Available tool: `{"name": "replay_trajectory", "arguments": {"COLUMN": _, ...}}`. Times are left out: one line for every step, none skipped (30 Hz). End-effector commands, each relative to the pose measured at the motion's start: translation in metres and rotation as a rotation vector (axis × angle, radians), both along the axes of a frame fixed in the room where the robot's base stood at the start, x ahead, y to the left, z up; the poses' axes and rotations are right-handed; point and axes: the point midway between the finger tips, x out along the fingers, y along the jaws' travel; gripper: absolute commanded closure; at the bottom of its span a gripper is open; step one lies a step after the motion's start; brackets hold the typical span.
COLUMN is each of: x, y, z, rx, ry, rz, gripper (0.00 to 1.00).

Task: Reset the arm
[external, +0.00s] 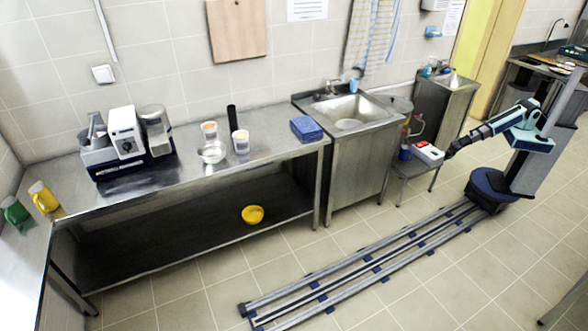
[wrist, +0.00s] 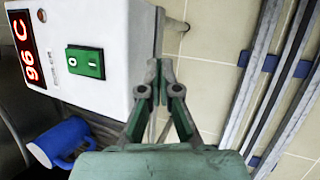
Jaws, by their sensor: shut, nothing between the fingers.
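My gripper (external: 449,152) is at the end of my arm, which reaches left from the right end of the floor rail. Its fingers (wrist: 160,72) are together in the wrist view, with nothing between them. A white box (external: 430,154) stands just beside the fingertips. In the wrist view the box (wrist: 120,40) shows a lit red display (wrist: 26,50) reading about 96 C and a green rocker switch (wrist: 86,62). I cannot tell whether the fingertips touch the box.
The box stands on a small metal side table (external: 405,168) with a blue mug (wrist: 62,142). A sink unit (external: 362,150) is to the left, and a long steel counter (external: 180,179) is farther left. The rail (external: 360,262) crosses open tiled floor.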

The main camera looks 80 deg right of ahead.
Motion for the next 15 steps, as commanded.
{"name": "replay_trajectory", "arguments": {"x": -0.040, "y": -0.015, "z": -0.003, "rx": 0.042, "ry": 0.035, "rz": -0.120, "gripper": 1.00}}
{"name": "replay_trajectory", "arguments": {"x": -0.060, "y": -0.020, "z": -0.007, "rx": 0.068, "ry": 0.055, "rz": -0.191, "gripper": 1.00}}
{"name": "replay_trajectory", "arguments": {"x": -0.087, "y": -0.026, "z": -0.012, "rx": 0.098, "ry": 0.081, "rz": -0.286, "gripper": 1.00}}
{"name": "replay_trajectory", "arguments": {"x": -0.106, "y": -0.030, "z": -0.014, "rx": 0.118, "ry": 0.102, "rz": -0.355, "gripper": 1.00}}
{"name": "replay_trajectory", "arguments": {"x": -0.125, "y": -0.033, "z": -0.016, "rx": 0.137, "ry": 0.124, "rz": -0.420, "gripper": 1.00}}
{"name": "replay_trajectory", "arguments": {"x": -0.149, "y": -0.036, "z": -0.017, "rx": 0.159, "ry": 0.152, "rz": -0.504, "gripper": 1.00}}
{"name": "replay_trajectory", "arguments": {"x": -0.167, "y": -0.038, "z": -0.017, "rx": 0.174, "ry": 0.175, "rz": -0.562, "gripper": 1.00}}
{"name": "replay_trajectory", "arguments": {"x": -0.183, "y": -0.040, "z": -0.017, "rx": 0.186, "ry": 0.196, "rz": -0.614, "gripper": 1.00}}
{"name": "replay_trajectory", "arguments": {"x": -0.203, "y": -0.042, "z": -0.016, "rx": 0.201, "ry": 0.226, "rz": -0.676, "gripper": 1.00}}
{"name": "replay_trajectory", "arguments": {"x": -0.218, "y": -0.044, "z": -0.015, "rx": 0.211, "ry": 0.247, "rz": -0.716, "gripper": 1.00}}
{"name": "replay_trajectory", "arguments": {"x": -0.231, "y": -0.045, "z": -0.013, "rx": 0.221, "ry": 0.268, "rz": -0.748, "gripper": 1.00}}
{"name": "replay_trajectory", "arguments": {"x": -0.246, "y": -0.047, "z": -0.012, "rx": 0.229, "ry": 0.291, "rz": -0.786, "gripper": 1.00}}
{"name": "replay_trajectory", "arguments": {"x": -0.256, "y": -0.049, "z": -0.011, "rx": 0.231, "ry": 0.305, "rz": -0.808, "gripper": 1.00}}
{"name": "replay_trajectory", "arguments": {"x": -0.264, "y": -0.052, "z": -0.010, "rx": 0.231, "ry": 0.318, "rz": -0.827, "gripper": 1.00}}
{"name": "replay_trajectory", "arguments": {"x": -0.274, "y": -0.056, "z": -0.009, "rx": 0.227, "ry": 0.331, "rz": -0.846, "gripper": 1.00}}
